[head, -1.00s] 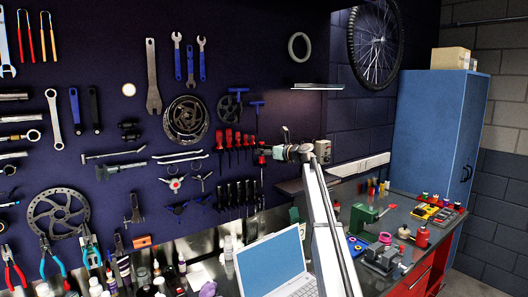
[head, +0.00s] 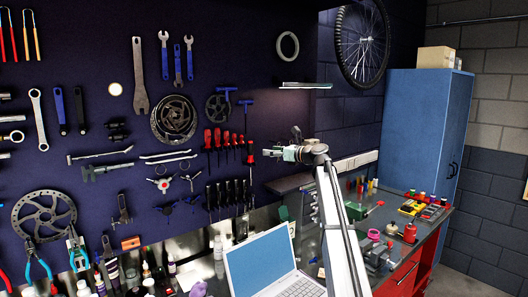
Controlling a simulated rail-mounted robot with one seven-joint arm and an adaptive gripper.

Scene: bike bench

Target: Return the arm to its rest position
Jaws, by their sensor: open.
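My gripper (head: 277,148) is in the middle of the head view, at the top end of my raised white arm. It points left toward the dark tool wall (head: 300,195). Its fingers are small in the picture but look apart, with nothing seen between them. A row of red-handled screwdrivers (head: 226,139) hangs on the wall to its left. I cannot tell how far the fingertips are from the wall.
An open laptop (head: 262,262) stands on the bench below, left of my arm. A green vise (head: 357,210), a red bottle (head: 410,232) and yellow items (head: 411,207) lie on the bench at right. A blue cabinet (head: 425,130) stands behind. A small shelf (head: 305,86) juts out above.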

